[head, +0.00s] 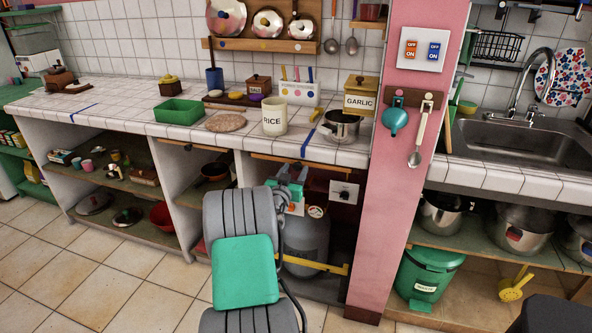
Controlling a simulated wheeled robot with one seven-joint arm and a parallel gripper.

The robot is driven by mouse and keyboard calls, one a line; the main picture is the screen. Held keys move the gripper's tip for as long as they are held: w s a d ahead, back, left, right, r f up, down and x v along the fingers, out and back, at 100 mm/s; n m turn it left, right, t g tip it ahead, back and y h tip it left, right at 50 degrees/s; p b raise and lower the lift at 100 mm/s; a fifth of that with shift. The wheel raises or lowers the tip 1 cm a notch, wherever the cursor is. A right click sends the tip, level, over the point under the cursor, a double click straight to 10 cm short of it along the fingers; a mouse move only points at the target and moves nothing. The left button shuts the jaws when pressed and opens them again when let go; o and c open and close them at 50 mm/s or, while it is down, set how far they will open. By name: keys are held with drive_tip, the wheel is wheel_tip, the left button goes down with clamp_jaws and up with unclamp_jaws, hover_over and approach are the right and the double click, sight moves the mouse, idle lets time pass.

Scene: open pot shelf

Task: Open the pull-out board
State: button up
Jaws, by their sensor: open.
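A thin wooden board edge (330,166) shows just under the tiled counter, above the gas cylinder bay. Another thin wooden edge (190,143) shows under the counter further left. Both look flush with the counter front; I cannot tell for certain which is the pull-out board. My gripper (291,174) is open, just below and in front of the right wooden edge. My arm hides part of that bay, and I cannot tell whether the fingers touch the edge.
The counter (115,107) holds a white rice pot (274,118), a steel pot (341,128) and a green tray (179,112). A grey gas cylinder (306,240) stands below behind a yellow bar (325,267). A pink pillar (393,210) stands close at right. The floor at left is clear.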

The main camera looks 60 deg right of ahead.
drive_tip(key=shift+w+d, duration=0.2)
drive_tip(key=shift+d, duration=0.75)
drive_tip(key=shift+c, duration=0.2)
clamp_jaws()
idle(0.4)
